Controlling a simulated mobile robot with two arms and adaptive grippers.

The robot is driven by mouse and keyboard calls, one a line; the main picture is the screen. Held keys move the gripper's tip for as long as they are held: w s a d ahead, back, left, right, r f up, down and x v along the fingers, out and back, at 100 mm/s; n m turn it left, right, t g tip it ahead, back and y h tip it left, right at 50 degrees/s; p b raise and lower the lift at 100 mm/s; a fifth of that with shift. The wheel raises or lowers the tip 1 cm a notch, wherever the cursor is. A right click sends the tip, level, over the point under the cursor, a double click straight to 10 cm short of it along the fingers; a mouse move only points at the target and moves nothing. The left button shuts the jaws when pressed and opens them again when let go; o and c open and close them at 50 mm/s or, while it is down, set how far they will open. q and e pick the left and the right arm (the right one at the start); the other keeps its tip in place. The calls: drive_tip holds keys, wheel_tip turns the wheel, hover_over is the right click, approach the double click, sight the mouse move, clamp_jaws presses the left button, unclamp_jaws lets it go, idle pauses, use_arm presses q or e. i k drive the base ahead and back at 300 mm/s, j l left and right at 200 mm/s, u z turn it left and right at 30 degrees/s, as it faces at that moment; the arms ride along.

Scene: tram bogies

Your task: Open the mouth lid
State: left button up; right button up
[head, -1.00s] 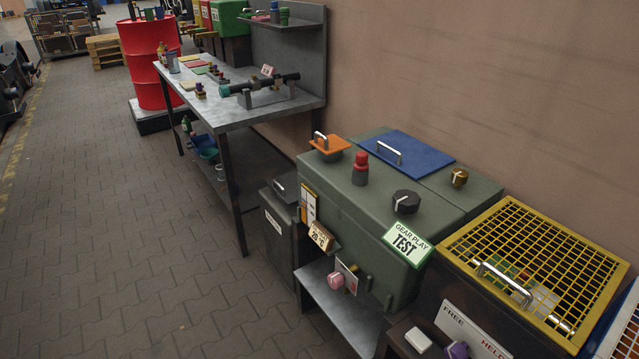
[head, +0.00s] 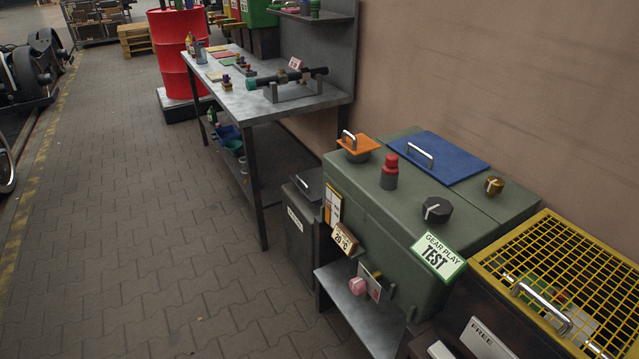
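A green box (head: 375,200) with a "GEAR PLAY TEST" sign (head: 438,257) stands against the wall. On its top, a small orange lid (head: 362,143) with a metal handle sits over a dark round mouth at the near left corner. The orange lid looks closed, though what is under it is hidden. A larger blue lid (head: 452,160) with a metal handle lies flat further back on the box. No label shows which one is the mouth lid. Neither of my grippers is in view.
A red knob (head: 389,172), a black dial (head: 437,209) and a brass knob (head: 494,186) stand on the box. A yellow mesh lid (head: 560,265) is at right. A workbench (head: 265,101) and red drum (head: 180,50) are behind. The paved floor at left is clear.

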sight(310, 182)
drive_tip(key=i+j+z, duration=0.35)
drive_tip(key=i+j, duration=0.35)
drive_tip(key=i, duration=0.1)
